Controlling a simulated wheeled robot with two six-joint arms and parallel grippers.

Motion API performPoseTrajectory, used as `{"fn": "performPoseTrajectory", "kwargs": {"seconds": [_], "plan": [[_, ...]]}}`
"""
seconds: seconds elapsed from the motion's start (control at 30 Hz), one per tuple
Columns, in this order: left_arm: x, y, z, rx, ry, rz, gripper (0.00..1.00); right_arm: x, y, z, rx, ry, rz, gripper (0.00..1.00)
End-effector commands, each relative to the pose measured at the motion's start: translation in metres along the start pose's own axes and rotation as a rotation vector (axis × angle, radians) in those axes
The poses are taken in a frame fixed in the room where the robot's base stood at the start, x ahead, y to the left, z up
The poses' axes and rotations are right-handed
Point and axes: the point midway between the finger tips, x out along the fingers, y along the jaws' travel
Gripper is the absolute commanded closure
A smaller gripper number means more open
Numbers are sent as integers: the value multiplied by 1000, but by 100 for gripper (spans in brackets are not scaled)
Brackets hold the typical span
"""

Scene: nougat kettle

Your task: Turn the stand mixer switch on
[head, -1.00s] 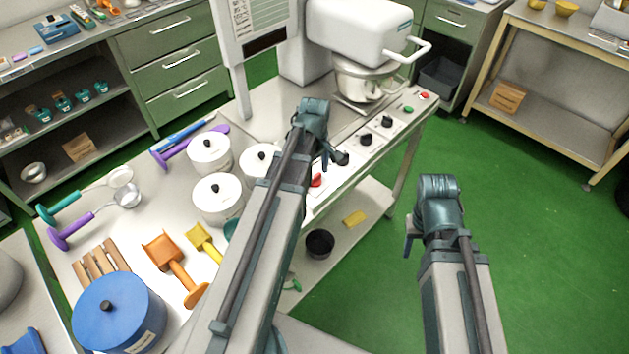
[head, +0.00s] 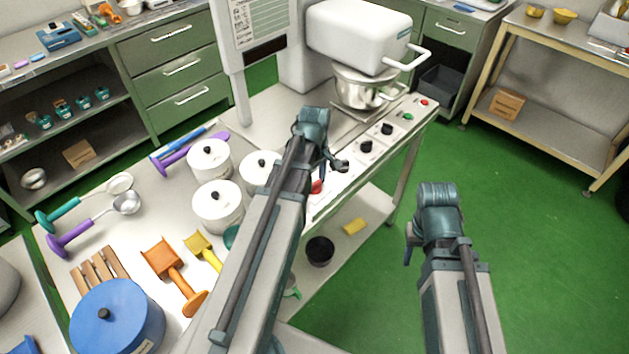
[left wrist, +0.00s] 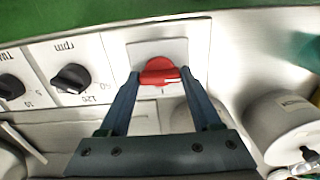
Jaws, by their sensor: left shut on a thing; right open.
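The stand mixer (head: 355,35) is white, with a steel bowl under its head, at the back of the steel table. Its red switch (left wrist: 160,72) sits on a light square plate on the panel in the left wrist view. In the head view the switch (head: 317,187) shows only partly beside my left arm. My left gripper (head: 337,166) is at the panel, its two fingers (left wrist: 160,92) on either side of the red switch, shut on it. My right gripper (head: 408,247) is open and empty over the green floor.
A black rpm knob (left wrist: 72,78) and another black knob (left wrist: 10,87) sit beside the switch. White lidded pots (head: 217,207) stand left of my left arm. A blue pot (head: 118,320) and scoops (head: 172,270) lie nearer. The floor at right is clear.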

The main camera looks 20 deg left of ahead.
Motion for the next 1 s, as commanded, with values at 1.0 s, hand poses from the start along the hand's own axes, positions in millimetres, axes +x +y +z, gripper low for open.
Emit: {"fn": "performPoseTrajectory", "kwargs": {"seconds": [1.0], "plan": [[0, 0, 0, 839, 0, 0, 91, 0, 0, 0, 0, 0, 0, 50]]}}
